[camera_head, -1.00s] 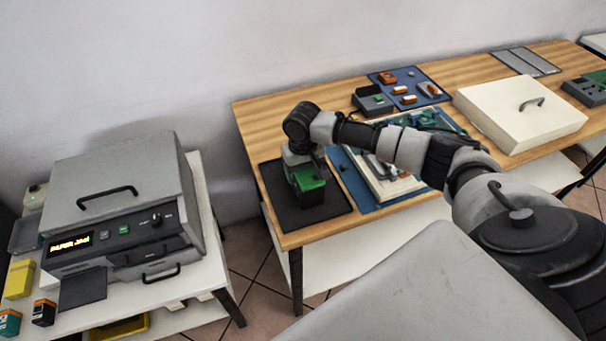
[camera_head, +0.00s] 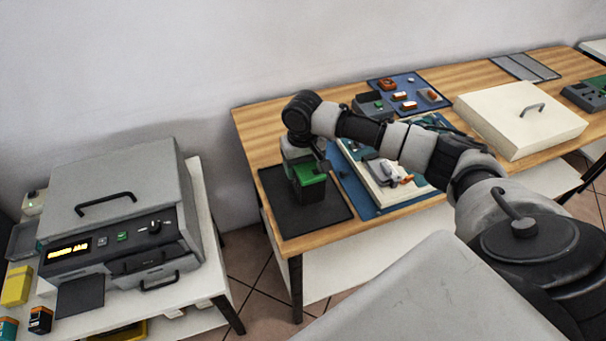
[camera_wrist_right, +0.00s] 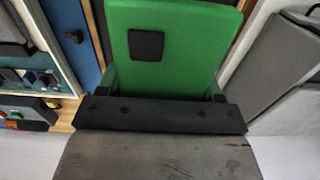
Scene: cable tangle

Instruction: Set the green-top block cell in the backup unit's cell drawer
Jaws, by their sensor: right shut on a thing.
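The green-top block cell (camera_head: 312,190) is upright over the black mat at the left end of the wooden table. My right gripper (camera_head: 303,163) is shut on it from above. In the right wrist view the cell's green top (camera_wrist_right: 195,55), with a black square on it, fills the middle, beyond the dark bar of my right gripper (camera_wrist_right: 163,99). The backup unit (camera_head: 120,215), a grey box with a lit display, stands on the white table at left. Its lower front has a drawer (camera_head: 155,272) with a black handle; I cannot tell whether it is fully shut. My left gripper is out of view.
The black mat (camera_head: 330,208) lies beside a blue mat (camera_head: 366,205) with a cream tray of parts. A cream lidded box (camera_head: 500,130) is farther right. Small yellow (camera_head: 17,285) and orange-black (camera_head: 40,318) blocks stand left of the unit's front. A floor gap separates the tables.

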